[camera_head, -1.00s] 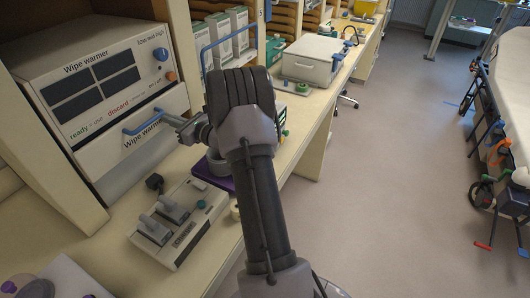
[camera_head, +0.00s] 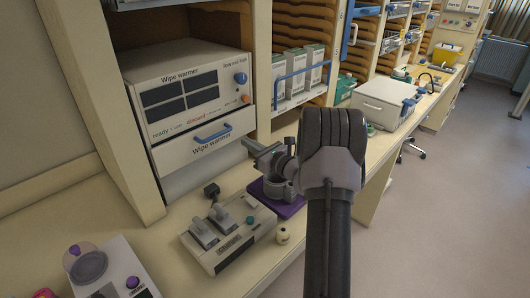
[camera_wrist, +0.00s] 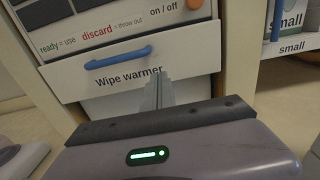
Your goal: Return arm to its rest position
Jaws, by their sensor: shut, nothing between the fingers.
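My gripper (camera_head: 252,147) is shut and empty. In the head view it stands in front of the wipe warmer drawer (camera_head: 182,153), to the right of the drawer's blue handle (camera_head: 212,133). In the wrist view my fingers (camera_wrist: 158,92) are together and point toward the drawer front, below and right of the blue handle (camera_wrist: 115,59). I see no hold on the handle. My arm reaches up from the lower edge of the head view, over the counter's front edge. The wipe warmer (camera_head: 185,98) is a white box with dark panels and a blue knob.
A grey control box (camera_head: 228,235) with two levers stands on the counter below my gripper, beside a purple mat (camera_head: 285,208). A device with a round pad (camera_head: 90,266) is at lower left. Boxes (camera_head: 297,72) and a white case (camera_head: 381,101) stand farther right. The floor (camera_head: 440,200) is clear.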

